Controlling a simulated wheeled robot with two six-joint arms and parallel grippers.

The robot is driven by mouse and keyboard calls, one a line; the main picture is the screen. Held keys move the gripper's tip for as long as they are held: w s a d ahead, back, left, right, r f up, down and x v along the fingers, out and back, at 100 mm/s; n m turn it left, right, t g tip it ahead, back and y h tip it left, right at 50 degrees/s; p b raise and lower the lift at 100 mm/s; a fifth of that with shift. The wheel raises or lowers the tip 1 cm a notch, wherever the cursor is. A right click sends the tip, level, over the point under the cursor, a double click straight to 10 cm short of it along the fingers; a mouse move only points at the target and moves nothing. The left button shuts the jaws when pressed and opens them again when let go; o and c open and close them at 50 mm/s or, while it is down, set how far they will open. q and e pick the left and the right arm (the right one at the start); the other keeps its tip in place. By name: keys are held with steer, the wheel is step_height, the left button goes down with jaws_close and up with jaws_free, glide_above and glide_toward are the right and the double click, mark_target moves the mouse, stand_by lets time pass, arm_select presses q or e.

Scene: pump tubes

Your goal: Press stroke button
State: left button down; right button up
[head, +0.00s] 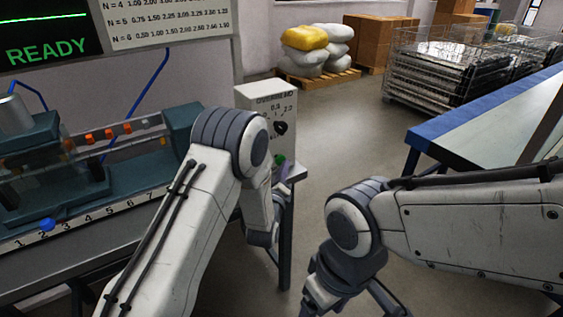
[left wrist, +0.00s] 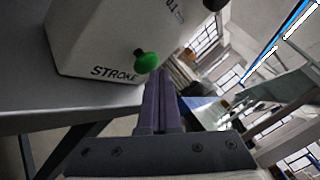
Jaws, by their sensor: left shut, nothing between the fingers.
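The green stroke button (left wrist: 147,61) sticks out from the light control box (left wrist: 100,38), just above the word STROKE in the left wrist view. In the head view the button (head: 279,160) shows small on the box (head: 266,105), below a black dial. My left gripper (left wrist: 161,75) is shut and empty. Its purple-grey fingers point towards the box, with the tips just right of and slightly below the button in the wrist view. I cannot tell if they touch it. My right arm is at the lower right of the head view; its gripper is too unclear to judge.
The bench (head: 30,277) carries a teal tube fixture (head: 185,125) and a numbered scale left of my arm. A screen (head: 45,30) reads READY. A blue-edged table (head: 470,120) stands at right. The floor between is clear.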

arm_select(q)
steer(key=shift+w+a, duration=0.55)
steer(key=shift+w, duration=0.15)
stand_by(0.9)
stand_by(0.3)
steer(key=shift+s+d, duration=0.75)
steer(key=shift+s, duration=0.3)
steer(key=shift+s+d, duration=0.1)
steer(key=shift+s+d+b, duration=0.2)
steer(key=shift+s+d, duration=0.5)
steer(key=shift+s, duration=0.3)
steer(key=shift+s+d+b, duration=0.2)
steer(key=shift+s+d, duration=0.5)
steer(key=shift+s, duration=0.25)
